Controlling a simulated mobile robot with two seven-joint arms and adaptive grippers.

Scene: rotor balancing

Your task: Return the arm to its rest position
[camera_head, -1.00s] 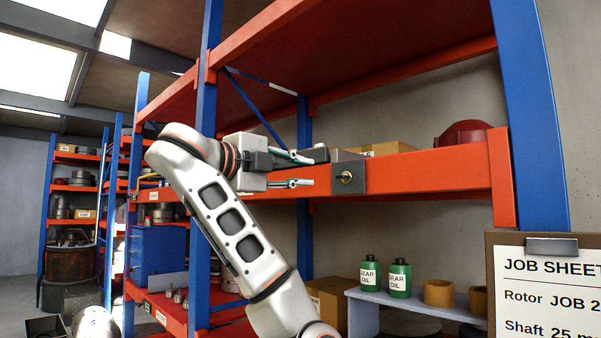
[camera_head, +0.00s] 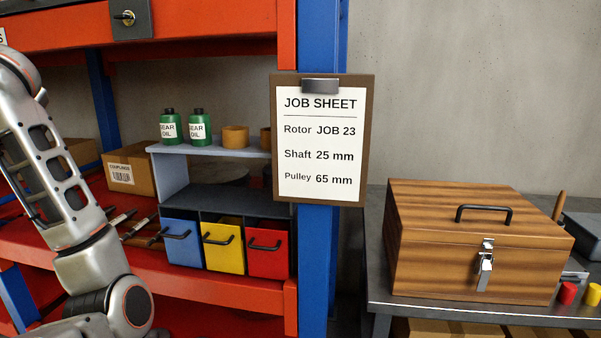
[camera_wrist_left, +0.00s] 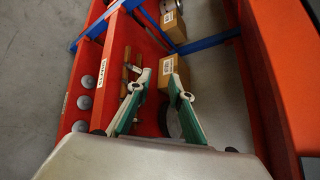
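My left arm (camera_head: 62,190) comes in along the left edge of the head view, and its gripper is outside that picture. In the left wrist view my left gripper (camera_wrist_left: 157,80) shows two green-and-grey fingers, apart with nothing between them. Beyond the fingers lie a red shelf with rods or tools (camera_wrist_left: 127,72), a cardboard box (camera_wrist_left: 174,75) and a label (camera_wrist_left: 101,74). My right gripper is in neither view.
The orange-and-blue rack (camera_head: 220,270) holds a couplings box (camera_head: 130,170), green oil bottles (camera_head: 170,128) and blue, yellow and red bins (camera_head: 223,247). A job sheet (camera_head: 320,140) hangs on its post. A wooden chest (camera_head: 478,240) with a latch stands on a grey bench (camera_head: 440,310).

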